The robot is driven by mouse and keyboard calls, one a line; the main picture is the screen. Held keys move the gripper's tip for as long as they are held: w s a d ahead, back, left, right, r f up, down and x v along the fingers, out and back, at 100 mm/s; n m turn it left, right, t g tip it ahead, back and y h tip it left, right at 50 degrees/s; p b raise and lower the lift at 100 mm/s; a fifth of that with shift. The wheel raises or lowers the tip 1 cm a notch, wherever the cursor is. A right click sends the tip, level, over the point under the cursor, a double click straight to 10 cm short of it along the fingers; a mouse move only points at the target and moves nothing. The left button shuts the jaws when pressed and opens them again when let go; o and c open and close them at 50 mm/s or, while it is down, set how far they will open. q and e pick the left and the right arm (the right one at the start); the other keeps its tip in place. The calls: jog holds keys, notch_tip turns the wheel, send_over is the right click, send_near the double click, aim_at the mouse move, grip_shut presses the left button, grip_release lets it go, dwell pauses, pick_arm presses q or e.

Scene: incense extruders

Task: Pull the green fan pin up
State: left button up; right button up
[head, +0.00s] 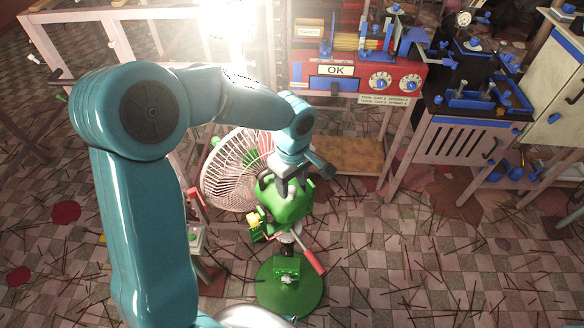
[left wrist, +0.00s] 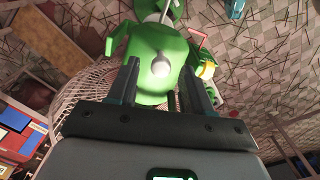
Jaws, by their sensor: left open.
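The green fan (head: 287,203) stands on the floor on a round green base (head: 270,299), with a pale wire cage (head: 230,175) facing left. In the left wrist view its green motor housing (left wrist: 150,42) fills the upper middle. A small pale rounded knob (left wrist: 160,68), which looks like the fan pin, sits on the housing between my finger lines. My left gripper (head: 291,185) is open, pointing down just over the housing; its two fingers (left wrist: 162,88) are spread either side of the knob. Whether they touch it I cannot tell. My right gripper is not in view.
A red-handled lever (head: 313,262) and a yellow part (head: 254,220) stick out from the fan. A red machine marked OK (head: 345,80) stands on a bench behind, with a blue-and-black workbench (head: 460,140) to the right. Thin sticks litter the tiled floor.

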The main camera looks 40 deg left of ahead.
aim_at(292, 189)
pick_arm(q)
notch_tip(292, 189, up, 16)
dwell(0.3)
jog(key=shift+s, duration=0.1)
